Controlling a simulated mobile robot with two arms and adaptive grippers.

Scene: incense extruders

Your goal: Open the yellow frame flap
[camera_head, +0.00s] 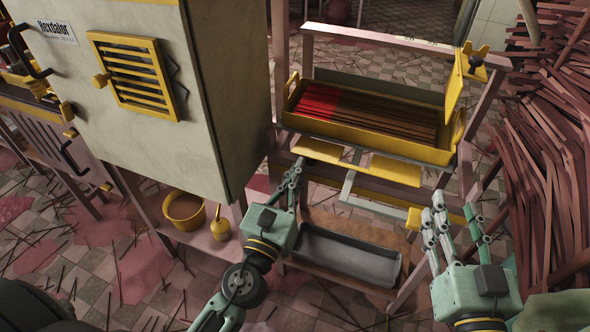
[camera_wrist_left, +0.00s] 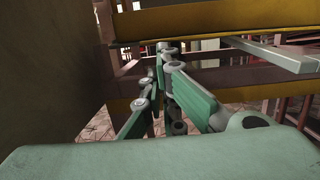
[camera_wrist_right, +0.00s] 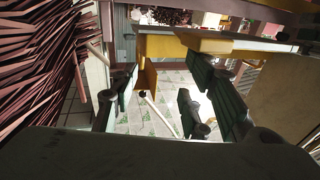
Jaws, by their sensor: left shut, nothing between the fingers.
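A yellow frame holds a tray (camera_head: 365,132) of red and brown sticks on the stand. A yellow upright plate (camera_head: 454,88) stands at its right end, near a yellow clip (camera_head: 474,62) on the post. Flat yellow panels (camera_head: 395,168) sit below the tray's front edge; I cannot tell which of these yellow parts is the flap. My left gripper (camera_head: 292,180) is shut and empty, just below and in front of the frame's left side. The left wrist view shows its fingers together (camera_wrist_left: 162,52) under a yellow bar (camera_wrist_left: 215,22). My right gripper (camera_head: 456,212) is open and empty, right of the stand.
A large grey cabinet (camera_head: 220,100) with a yellow vent (camera_head: 132,75) stands close to my left gripper. A dark grey trough (camera_head: 345,257) lies on the lower shelf. A heap of reddish sticks (camera_head: 550,170) crowds the right side. A yellow pot (camera_head: 185,210) stands at lower left.

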